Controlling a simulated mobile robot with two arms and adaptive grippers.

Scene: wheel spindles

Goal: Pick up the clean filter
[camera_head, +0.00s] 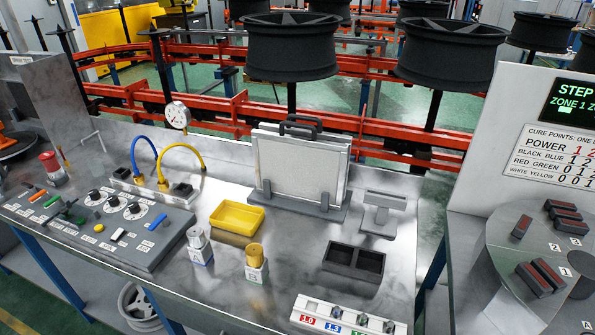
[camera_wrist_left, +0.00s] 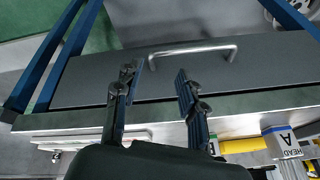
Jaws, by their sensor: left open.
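The clean filter appears to be the pale flat panel (camera_head: 297,168) in a light frame, in the head view. It stands upright in a grey stand (camera_head: 283,205) at the back of the metal bench, with a dark handle (camera_head: 300,126) at its top. My left gripper (camera_wrist_left: 156,88) shows only in its wrist view, with its two dark fingers apart and nothing between them. It is near the bench front, by a grey panel with a bar handle (camera_wrist_left: 192,50). The filter is not in that view. My right gripper is in neither view.
On the bench (camera_head: 180,262) are a yellow tray (camera_head: 237,218), a dark two-pocket box (camera_head: 353,265), two small labelled pedestals, a control panel (camera_head: 100,225) and a gauge (camera_head: 177,115). A small grey stand (camera_head: 383,210) is right of the filter. Wheels hang behind.

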